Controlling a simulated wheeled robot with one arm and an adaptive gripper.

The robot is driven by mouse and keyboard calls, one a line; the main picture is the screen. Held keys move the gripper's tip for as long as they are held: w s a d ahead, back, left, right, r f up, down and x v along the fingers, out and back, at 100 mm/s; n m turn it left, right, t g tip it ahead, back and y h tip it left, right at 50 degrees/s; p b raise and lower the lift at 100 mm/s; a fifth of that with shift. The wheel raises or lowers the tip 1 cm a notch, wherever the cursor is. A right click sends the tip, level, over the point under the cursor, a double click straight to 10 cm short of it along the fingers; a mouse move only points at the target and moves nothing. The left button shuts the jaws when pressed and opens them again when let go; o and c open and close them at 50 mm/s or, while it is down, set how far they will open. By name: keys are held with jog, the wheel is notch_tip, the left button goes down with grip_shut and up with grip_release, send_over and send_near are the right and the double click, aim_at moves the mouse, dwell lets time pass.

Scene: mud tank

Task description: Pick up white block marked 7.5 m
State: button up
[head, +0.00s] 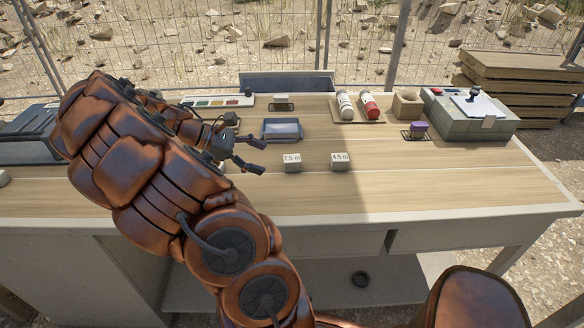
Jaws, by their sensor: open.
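The white block marked 7.5 m (292,163) sits upright on the wooden table, near the middle, with its label on the front face. A similar white block (340,162) stands apart to its right, with a label that seems to read 4.5 m. My gripper (258,157) is open and empty, to the left of the 7.5 m block and apart from it. Its fingers point right. My arm crosses the left part of the table and hides some of it.
A blue-grey tray (282,129) lies behind the blocks. Farther back are a white and a red bottle (369,106), a tan cube (407,103), a purple block (418,128) and a grey case with a clipboard (470,118). The table's front and right are clear.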

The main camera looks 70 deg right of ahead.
aim_at(296, 161)
jog(key=d+f+n, duration=0.1)
jog(key=d+f, duration=0.1)
jog(key=d, duration=0.1)
jog(key=d+f+n+g+b, duration=0.1)
jog(key=d+f, duration=0.2)
jog(key=shift+d+f+g+h, duration=0.15)
jog(key=shift+f+g+h, duration=0.15)
jog(key=shift+d+f+n, duration=0.35)
jog(key=shift+d+n, duration=0.05)
jog(key=shift+d, duration=0.05)
jog(key=shift+x, duration=1.15)
jog(key=s+d, duration=0.2)
jog(key=s, duration=0.1)
jog(key=shift+s+d+f+p, duration=0.2)
jog(key=shift+d+f+p, duration=0.15)
jog(key=shift+p, duration=0.05)
jog(key=shift+s+d+f, duration=0.25)
jog(key=shift+s, duration=0.2)
jog(key=c, duration=1.2)
